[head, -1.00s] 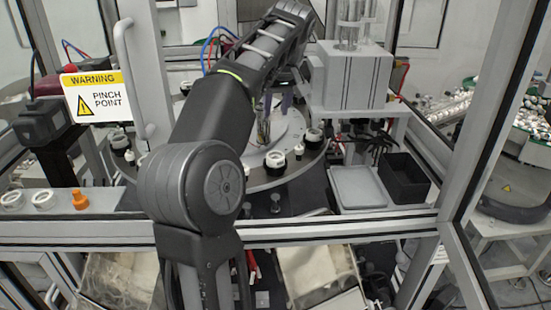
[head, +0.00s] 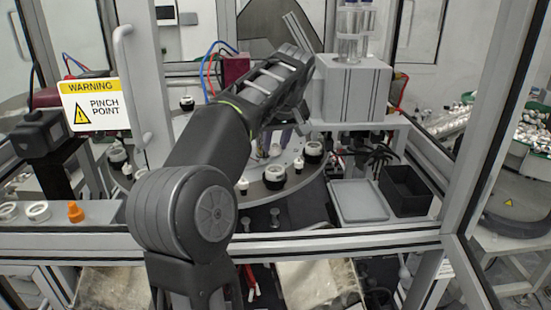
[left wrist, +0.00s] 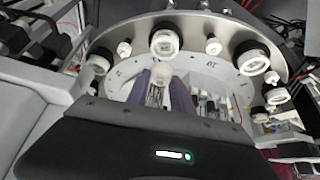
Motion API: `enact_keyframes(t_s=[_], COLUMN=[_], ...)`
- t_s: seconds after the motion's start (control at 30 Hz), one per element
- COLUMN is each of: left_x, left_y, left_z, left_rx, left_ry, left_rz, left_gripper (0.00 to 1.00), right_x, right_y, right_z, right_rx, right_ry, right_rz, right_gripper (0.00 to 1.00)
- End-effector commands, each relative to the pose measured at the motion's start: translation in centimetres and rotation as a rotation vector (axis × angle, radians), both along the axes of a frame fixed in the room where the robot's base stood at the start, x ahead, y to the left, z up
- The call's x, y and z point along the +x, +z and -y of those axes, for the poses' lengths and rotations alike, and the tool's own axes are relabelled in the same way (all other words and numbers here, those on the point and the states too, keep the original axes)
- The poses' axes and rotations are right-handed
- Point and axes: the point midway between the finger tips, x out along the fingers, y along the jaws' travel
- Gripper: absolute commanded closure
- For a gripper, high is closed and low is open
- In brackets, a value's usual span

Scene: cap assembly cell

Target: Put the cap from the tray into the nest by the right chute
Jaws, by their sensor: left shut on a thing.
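My left gripper (left wrist: 160,93) reaches over the round dial table (left wrist: 215,50) with its two purple-grey fingers pointing down. It is shut on a small pale piece (left wrist: 157,94), mostly hidden between the fingers; I cannot tell its exact shape. In the head view my own arm covers most of the gripper. Black nests with white rings stand around the dial's rim, one at the right (head: 313,152) and one at the front (head: 274,175). A flat grey tray (head: 360,217) lies at the right of the dial. I cannot clearly make out the right chute. My right gripper is out of view.
A black bin (head: 407,188) sits beside the grey tray. A grey box with clear tubes (head: 352,88) stands behind them. White rings (head: 38,211) and an orange piece (head: 75,211) sit on the left ledge. A frame post (head: 145,75) with a warning sign (head: 90,103) stands at left.

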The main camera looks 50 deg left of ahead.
Motion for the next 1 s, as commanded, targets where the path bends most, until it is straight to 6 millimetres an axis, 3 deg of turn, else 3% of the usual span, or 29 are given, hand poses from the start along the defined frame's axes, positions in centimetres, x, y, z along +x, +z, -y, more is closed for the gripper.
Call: enact_keyframes(t_s=[0.2,0.5,1.0], left_x=[0.0,-0.1,0.0], left_y=[-0.3,-4.0,-5.0], left_z=[0.0,0.0,0.0], left_rx=[0.0,-0.001,-0.001], left_ry=[0.0,0.0,0.0], left_rz=[-0.002,-0.002,0.0], left_gripper=[0.89,0.89,0.89], right_x=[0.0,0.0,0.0], right_y=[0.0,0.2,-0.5], right_z=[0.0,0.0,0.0], right_rx=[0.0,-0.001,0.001], right_ry=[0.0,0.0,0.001], right_rz=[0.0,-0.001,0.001], right_gripper=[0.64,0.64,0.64])
